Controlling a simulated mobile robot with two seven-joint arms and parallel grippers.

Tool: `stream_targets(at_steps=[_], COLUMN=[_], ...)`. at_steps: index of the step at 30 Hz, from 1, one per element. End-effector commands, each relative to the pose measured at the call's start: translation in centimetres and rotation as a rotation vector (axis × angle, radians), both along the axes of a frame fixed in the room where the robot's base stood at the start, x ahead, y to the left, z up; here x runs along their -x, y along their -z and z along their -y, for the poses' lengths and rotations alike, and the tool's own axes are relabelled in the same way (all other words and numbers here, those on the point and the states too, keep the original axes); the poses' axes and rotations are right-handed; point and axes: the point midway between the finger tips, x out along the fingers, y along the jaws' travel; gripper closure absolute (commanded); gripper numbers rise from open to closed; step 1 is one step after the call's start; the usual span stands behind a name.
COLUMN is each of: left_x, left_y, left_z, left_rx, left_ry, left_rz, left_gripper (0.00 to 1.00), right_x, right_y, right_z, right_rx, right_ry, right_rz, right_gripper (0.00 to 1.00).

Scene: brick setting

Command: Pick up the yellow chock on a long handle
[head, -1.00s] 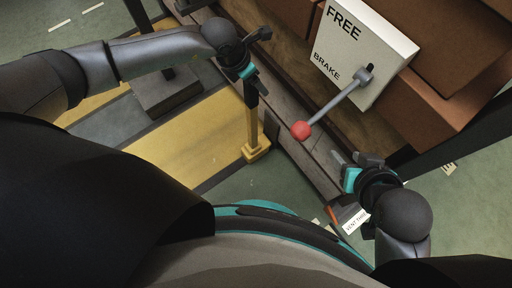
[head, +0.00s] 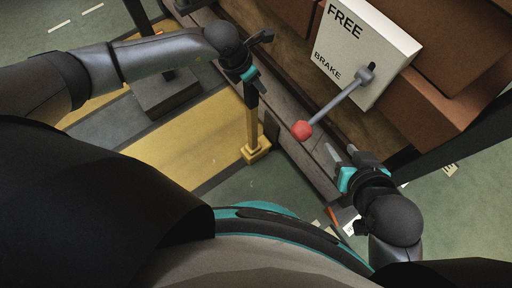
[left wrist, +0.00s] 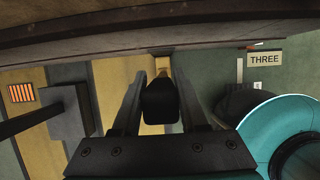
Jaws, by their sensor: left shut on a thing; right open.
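The yellow chock (head: 257,152) stands at the foot of a long upright handle with a black top end. My left gripper (head: 250,82) is shut on the black end of the handle. In the left wrist view the black grip (left wrist: 160,100) sits between my two fingers, with part of the yellow chock (left wrist: 158,63) beyond it. Whether the chock touches the floor is hard to tell. My right gripper (head: 338,163) is open and empty, to the right of the chock and below the red knob.
A white box (head: 365,45) marked FREE and BRAKE carries a grey lever with a red knob (head: 302,130), between my grippers. Brown crates (head: 435,95) sit on a wooden deck beside it. A dark block (head: 165,92) stands on the yellow and grey striped floor (head: 175,145).

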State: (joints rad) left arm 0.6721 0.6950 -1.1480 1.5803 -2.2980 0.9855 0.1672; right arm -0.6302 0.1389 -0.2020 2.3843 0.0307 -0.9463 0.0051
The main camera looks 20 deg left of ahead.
Motion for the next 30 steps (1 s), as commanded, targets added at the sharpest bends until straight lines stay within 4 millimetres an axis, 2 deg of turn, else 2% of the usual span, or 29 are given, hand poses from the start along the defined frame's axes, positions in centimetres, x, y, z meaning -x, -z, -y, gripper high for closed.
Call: stream_targets(at_steps=[1, 8, 30], left_x=[0.01, 0.01, 0.01], left_y=[0.0, 0.0, 0.02], left_z=[-0.01, -0.01, -0.02], left_rx=[0.0, 0.0, -0.001], left_ry=[0.0, 0.0, 0.0], left_rz=[0.0, 0.0, -0.001], left_gripper=[0.74, 1.0, 1.0], right_x=[0.0, 0.0, -0.03], right_y=[0.0, 0.0, -0.02], right_z=[0.0, 0.01, 0.02], right_rx=[0.0, 0.0, 0.0], right_ry=[0.0, 0.0, 0.0], right_rz=[0.0, 0.0, 0.001], right_gripper=[0.5, 0.5, 0.5])
